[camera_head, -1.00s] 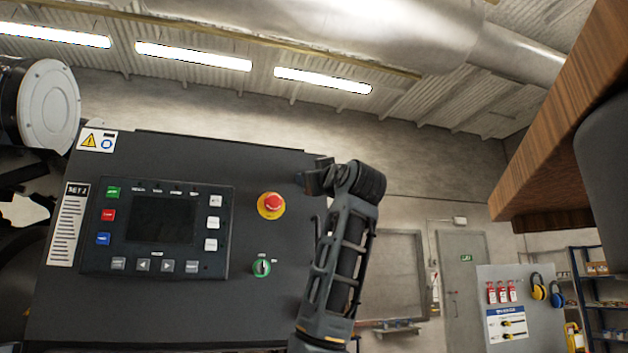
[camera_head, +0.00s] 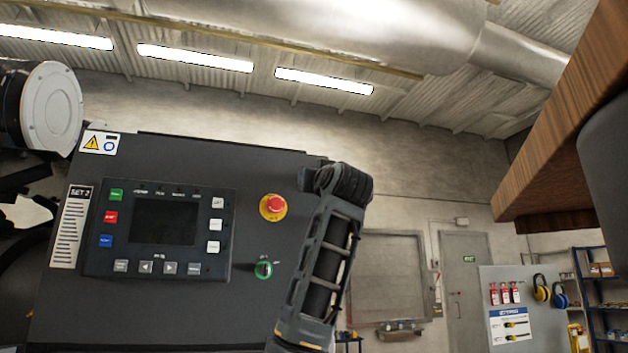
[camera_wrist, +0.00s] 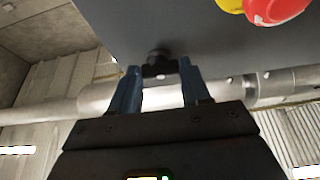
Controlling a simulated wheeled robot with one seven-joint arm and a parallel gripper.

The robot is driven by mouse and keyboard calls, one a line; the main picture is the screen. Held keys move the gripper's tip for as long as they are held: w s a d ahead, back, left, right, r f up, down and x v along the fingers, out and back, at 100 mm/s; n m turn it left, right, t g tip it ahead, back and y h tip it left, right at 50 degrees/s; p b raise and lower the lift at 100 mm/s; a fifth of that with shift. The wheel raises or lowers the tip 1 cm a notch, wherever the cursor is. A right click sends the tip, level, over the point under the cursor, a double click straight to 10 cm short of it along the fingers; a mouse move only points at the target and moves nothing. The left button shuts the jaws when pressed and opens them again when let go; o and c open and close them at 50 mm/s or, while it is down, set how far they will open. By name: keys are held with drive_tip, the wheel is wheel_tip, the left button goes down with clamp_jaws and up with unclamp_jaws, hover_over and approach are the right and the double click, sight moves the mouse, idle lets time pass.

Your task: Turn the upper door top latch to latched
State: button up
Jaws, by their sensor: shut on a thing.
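The upper door top latch (camera_wrist: 158,60) shows in the wrist view as a small black knob at the edge of the dark grey panel. My gripper (camera_wrist: 160,72) has its two blue fingers on either side of it, shut on it. The fingers partly hide the latch, and I cannot read its exact angle. In the head view my arm's end is at the right edge of the dark control panel (camera_head: 270,315), near its top corner. My arm covers the latch and the fingertips there.
A screen (camera_head: 165,221) with buttons is farther left. A wooden overhead piece (camera_head: 560,120) is at the upper right.

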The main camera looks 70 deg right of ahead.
drive_tip(key=o, duration=1.1)
drive_tip(key=shift+c, duration=0.2)
drive_tip(key=b+v, duration=0.2)
drive_tip(key=v, duration=0.5)
drive_tip(key=shift+s+a+f+b, duration=0.2)
drive_tip(key=shift+a+f+b, duration=0.05)
drive_tip(key=shift+b, duration=0.05)
